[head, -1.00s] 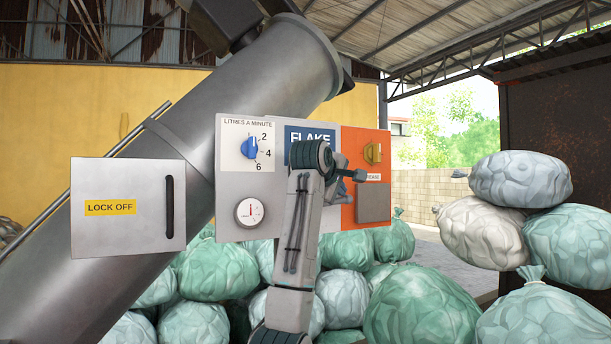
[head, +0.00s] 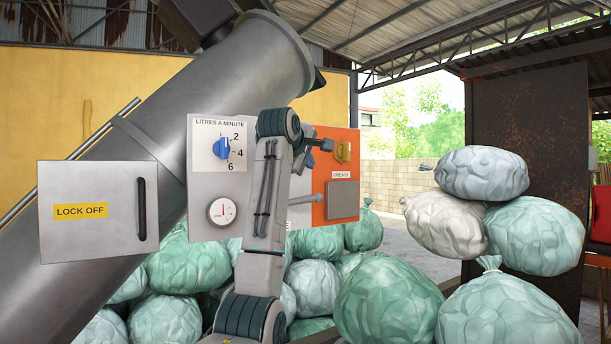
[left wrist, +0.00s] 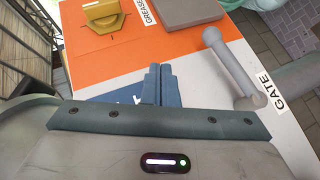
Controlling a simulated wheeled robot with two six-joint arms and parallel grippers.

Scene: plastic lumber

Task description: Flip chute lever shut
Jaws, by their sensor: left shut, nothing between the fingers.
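The lever is a grey bar (head: 306,199) low on the control panel, right of my left forearm in the head view. In the left wrist view the grey lever (left wrist: 232,68) slants beside a GATE label, right of my fingers. My left gripper (head: 328,145) is shut and empty, above the lever and just left of the yellow knob. Its closed fingers (left wrist: 158,84) show in the wrist view, apart from the lever. My left arm hides the middle of the panel and part of the GATE label. The large grey chute (head: 215,95) slopes behind the panel. My right gripper is out of view.
A LOCK OFF box (head: 95,235) stands left. Several filled bags (head: 388,305) lie below and right. Open space lies between panel and right-hand bags.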

